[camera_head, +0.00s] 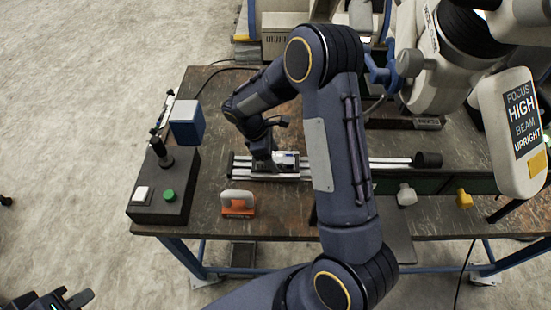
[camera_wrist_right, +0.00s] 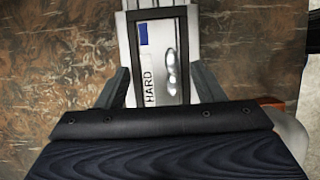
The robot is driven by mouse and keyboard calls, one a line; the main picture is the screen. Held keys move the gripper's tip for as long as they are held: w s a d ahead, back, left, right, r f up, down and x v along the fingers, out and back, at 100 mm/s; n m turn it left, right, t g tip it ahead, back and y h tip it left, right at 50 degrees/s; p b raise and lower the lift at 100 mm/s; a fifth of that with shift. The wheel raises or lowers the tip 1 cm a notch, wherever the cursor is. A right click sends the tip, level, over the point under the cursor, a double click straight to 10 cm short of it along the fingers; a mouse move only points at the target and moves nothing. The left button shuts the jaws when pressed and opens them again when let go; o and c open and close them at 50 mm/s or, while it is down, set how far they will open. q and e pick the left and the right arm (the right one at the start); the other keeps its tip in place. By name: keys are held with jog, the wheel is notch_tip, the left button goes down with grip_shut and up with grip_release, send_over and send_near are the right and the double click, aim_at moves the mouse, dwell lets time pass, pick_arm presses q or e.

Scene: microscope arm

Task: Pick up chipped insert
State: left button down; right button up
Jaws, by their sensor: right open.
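My right gripper (camera_head: 266,166) reaches down over a rail fixture (camera_head: 240,170) on the bench. In the right wrist view its two fingers (camera_wrist_right: 160,78) are spread apart, one on each side of a dark-framed holder (camera_wrist_right: 189,20). Inside the frame lie a white label reading HARD (camera_wrist_right: 150,90), with a blue patch, and a shiny silver piece (camera_wrist_right: 170,60). I cannot tell whether this piece is the chipped insert; no chip can be made out. The fingers hold nothing that I can see. My left gripper (camera_head: 62,299) is at the lower left corner, off the bench and partly cut off.
A black control box (camera_head: 150,205) with a green button stands at the bench's left end, near a blue box (camera_head: 187,124). An orange block (camera_head: 238,210) with a white top sits in front of the rail. A large microscope arm (camera_head: 455,60) overhangs the right side.

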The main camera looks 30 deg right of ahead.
jog(key=shift+f, duration=0.25)
grip_shut()
jog(key=shift+r, duration=0.1)
jog(key=shift+r, duration=0.1)
dwell(0.3)
